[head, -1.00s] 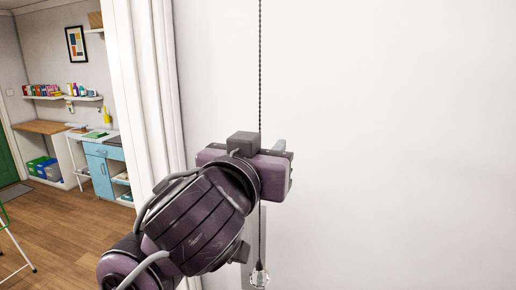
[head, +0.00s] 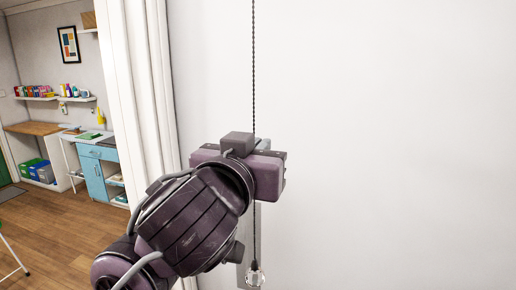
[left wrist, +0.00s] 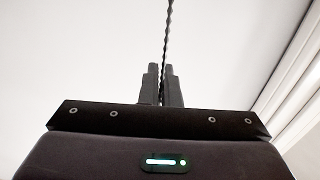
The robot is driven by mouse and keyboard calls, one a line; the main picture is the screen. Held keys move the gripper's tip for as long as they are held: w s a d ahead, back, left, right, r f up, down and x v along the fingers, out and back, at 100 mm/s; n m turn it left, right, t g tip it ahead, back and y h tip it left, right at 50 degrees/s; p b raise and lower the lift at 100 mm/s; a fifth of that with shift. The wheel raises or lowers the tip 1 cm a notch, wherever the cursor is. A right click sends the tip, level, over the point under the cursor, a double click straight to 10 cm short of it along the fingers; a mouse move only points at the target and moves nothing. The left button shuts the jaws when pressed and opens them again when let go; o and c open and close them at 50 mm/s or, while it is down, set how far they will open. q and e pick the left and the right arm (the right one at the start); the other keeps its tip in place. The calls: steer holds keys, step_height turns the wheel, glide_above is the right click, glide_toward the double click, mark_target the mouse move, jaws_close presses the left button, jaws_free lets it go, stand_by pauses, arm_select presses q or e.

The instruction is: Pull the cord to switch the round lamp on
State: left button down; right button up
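The dark twisted cord (head: 254,60) hangs straight down in front of the white wall. A clear faceted knob (head: 255,277) is at its lower end, below my left gripper. My left gripper (head: 263,145) is at the cord, its body hiding part of it in the head view. In the left wrist view, the two fingers (left wrist: 162,85) are close together with the cord (left wrist: 168,35) running between them, so the gripper appears shut on it. My right gripper is not in view. The round lamp is not in view.
A white door frame or panel (head: 148,100) stands left of my arm. Beyond it are a blue cabinet (head: 94,175), shelves and a wood floor (head: 60,235). The wall (head: 400,140) to the right is bare.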

arm_select(q)
steer(key=shift+f+b, duration=0.4)
steer(key=shift+f, duration=0.2)
steer(key=c, duration=1.6)
jaws_free()
steer(key=b+v, duration=0.2)
steer(key=v, duration=0.5)
steer(key=shift+s+a+b, duration=0.1)
steer(key=shift+s+b, duration=0.2)
steer(key=shift+s, duration=0.05)
